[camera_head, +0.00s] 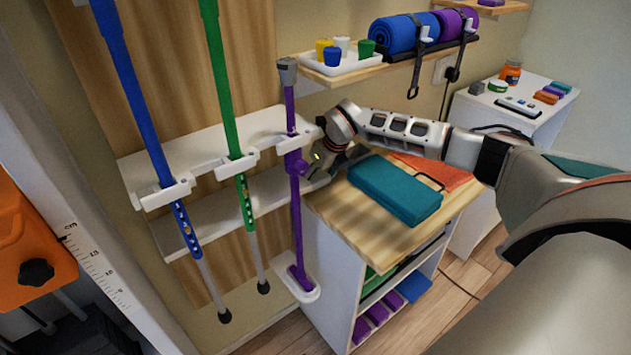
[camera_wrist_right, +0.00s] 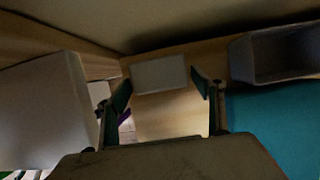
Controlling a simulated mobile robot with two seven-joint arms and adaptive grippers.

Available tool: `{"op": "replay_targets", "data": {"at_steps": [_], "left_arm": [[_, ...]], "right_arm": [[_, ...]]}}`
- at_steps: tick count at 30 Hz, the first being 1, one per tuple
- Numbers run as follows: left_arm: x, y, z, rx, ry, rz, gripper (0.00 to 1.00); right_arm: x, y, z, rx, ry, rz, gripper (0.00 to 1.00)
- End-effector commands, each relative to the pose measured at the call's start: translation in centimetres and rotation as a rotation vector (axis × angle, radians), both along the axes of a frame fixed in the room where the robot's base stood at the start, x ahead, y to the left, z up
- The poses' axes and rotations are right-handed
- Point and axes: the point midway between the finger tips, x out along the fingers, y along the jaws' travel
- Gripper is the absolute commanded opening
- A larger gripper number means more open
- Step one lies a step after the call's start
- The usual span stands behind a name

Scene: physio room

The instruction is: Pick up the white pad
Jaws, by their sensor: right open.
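The white pad (camera_wrist_right: 158,73) is a pale flat rectangle lying on the wooden top at the back, near the wall, in the right wrist view. My right gripper (camera_wrist_right: 163,88) is open, with one finger to each side of the pad's near edge in that picture. Nothing is held between the fingers. In the head view my right gripper (camera_head: 318,160) is over the back left of the wooden cabinet top, beside the purple crutch. I cannot make out the pad there; the arm and gripper cover that area. My left gripper is not in view.
A teal case (camera_head: 395,190) lies on the wooden cabinet top (camera_head: 345,207). A grey open bin (camera_wrist_right: 270,55) stands right of the pad. The purple crutch (camera_head: 296,220) stands close to my gripper. A wall shelf (camera_head: 345,72) with cups and rolled mats is above.

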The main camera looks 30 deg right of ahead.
Motion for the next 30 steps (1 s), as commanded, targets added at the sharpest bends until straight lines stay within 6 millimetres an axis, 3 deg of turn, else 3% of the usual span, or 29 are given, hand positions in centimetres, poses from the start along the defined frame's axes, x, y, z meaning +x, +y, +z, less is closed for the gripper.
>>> {"op": "replay_targets", "data": {"at_steps": [3, 6, 7, 19, 28, 30], "left_arm": [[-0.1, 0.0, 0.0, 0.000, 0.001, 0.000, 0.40], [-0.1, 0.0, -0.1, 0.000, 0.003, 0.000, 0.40], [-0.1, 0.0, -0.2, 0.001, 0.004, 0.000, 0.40], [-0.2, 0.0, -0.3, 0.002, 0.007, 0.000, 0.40], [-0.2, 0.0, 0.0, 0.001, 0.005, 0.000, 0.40], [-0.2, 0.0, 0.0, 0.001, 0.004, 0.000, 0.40]], "right_arm": [[0.0, 0.0, 0.1, 0.000, 0.000, 0.000, 0.67], [0.0, 0.0, 0.1, 0.000, 0.000, 0.000, 0.41], [0.0, 0.0, 0.0, 0.000, 0.000, 0.000, 0.40], [0.0, 0.0, 0.3, 0.000, -0.001, 0.000, 0.40], [0.0, -0.1, 3.7, 0.001, -0.003, -0.001, 0.40], [-1.0, -0.2, 3.5, -0.001, 0.002, 0.001, 0.40]]}}
